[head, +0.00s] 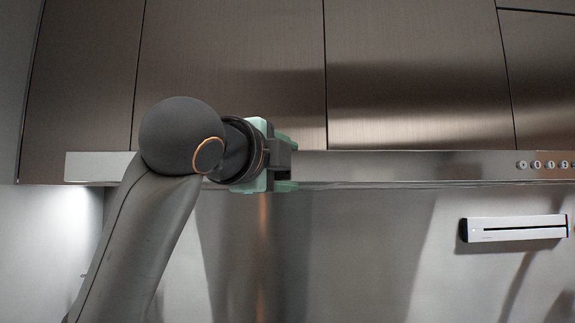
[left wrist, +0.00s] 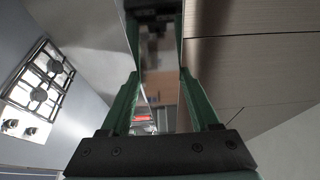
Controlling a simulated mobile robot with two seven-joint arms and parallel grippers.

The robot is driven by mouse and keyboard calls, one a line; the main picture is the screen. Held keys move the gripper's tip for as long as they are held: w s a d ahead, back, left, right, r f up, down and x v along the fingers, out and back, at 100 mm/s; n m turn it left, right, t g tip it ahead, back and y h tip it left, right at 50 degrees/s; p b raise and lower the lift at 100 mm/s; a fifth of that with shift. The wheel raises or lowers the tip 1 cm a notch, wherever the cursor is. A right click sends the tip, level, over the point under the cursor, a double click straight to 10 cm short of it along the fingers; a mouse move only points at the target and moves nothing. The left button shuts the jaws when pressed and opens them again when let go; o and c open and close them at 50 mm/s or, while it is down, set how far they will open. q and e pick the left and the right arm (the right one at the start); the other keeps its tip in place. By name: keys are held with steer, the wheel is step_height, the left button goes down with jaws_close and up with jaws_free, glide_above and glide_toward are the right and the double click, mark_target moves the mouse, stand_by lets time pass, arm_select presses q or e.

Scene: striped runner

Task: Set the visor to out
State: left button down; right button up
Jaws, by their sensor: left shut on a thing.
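The visor (head: 420,166) is a long brushed-metal strip under the wall cabinets, with a row of small round buttons at its right end. My left gripper (head: 284,165), with pale green fingers, is at the visor's front edge, left of its middle, and is shut on it. The arm and wrist hide part of the strip's left half. In the left wrist view, the green fingers (left wrist: 158,75) reach up on both sides of a reflective metal strip; the exact contact is hard to make out there. My right gripper is not in view.
Brushed-metal cabinet doors (head: 420,75) stand above the visor. A white slotted bar (head: 512,228) is fixed to the metal back wall at the right. A hob (left wrist: 42,88) shows at the left of the left wrist view. The space below the visor is clear.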

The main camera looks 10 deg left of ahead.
arm_select(q)
steer(key=shift+d+f, duration=0.15)
steer(key=shift+f, duration=0.1)
steer(key=shift+c, duration=2.4)
jaws_free()
steer(key=shift+s, duration=0.15)
steer(key=o, duration=0.3)
steer(key=shift+s+r, duration=0.15)
steer(key=shift+r, duration=0.05)
steer(key=shift+o, duration=0.3)
steer(key=s+a+b, duration=0.2)
steer(key=s+b, duration=0.1)
steer(key=s, duration=0.9)
steer(key=shift+a, duration=0.3)
